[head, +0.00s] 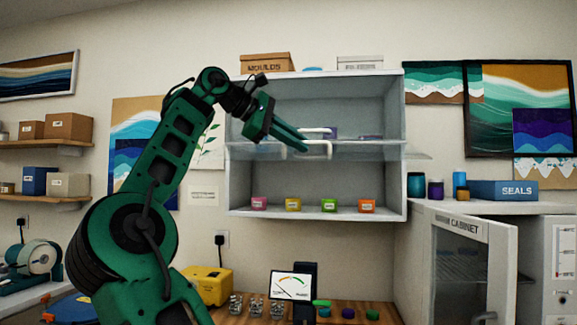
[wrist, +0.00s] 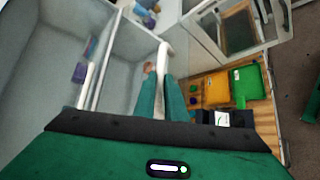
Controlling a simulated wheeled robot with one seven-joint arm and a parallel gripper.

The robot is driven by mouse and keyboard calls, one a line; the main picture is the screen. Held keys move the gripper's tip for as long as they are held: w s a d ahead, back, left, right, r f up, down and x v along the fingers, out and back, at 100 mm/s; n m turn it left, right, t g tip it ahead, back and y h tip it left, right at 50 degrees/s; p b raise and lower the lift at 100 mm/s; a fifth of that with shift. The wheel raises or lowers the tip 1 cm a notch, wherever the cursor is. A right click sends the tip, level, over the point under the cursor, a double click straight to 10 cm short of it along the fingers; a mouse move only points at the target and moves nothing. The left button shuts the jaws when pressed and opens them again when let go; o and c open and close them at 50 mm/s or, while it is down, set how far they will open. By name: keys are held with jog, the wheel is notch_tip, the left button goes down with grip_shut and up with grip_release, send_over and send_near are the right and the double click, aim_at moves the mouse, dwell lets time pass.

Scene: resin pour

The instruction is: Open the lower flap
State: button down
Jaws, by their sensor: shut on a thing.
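The wall cupboard (head: 232,185) has an upper and a lower compartment. The lower flap (head: 370,152) is a clear pane; it appears swung up and outward, nearly level, in front of the middle shelf. Its white handle (head: 328,150) is at its front edge. My gripper (head: 304,143) reaches in from the left and is shut on this handle. In the wrist view the white handle (wrist: 163,60) lies between my green fingers (wrist: 163,98). A second white handle (head: 318,130) shows just above, seemingly on the upper flap. Part of the lower handle is hidden by the fingers.
Several small coloured pots, including a pink one (head: 259,204) and an orange one (head: 367,206), stand in the lower compartment. A cabinet with an open door (head: 460,255) stands at right. Below is a wooden bench (head: 350,308) with a meter (head: 293,285) and a yellow box (head: 208,286).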

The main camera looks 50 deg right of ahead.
notch_tip(320, 180, up, 4)
jog(key=shift+w+f, duration=0.15)
jog(key=shift+f, duration=0.05)
jog(key=shift+w+d+r, duration=0.1)
jog(key=shift+r, duration=0.6)
jog(key=shift+w+d+r, duration=0.1)
jog(key=shift+r, duration=0.6)
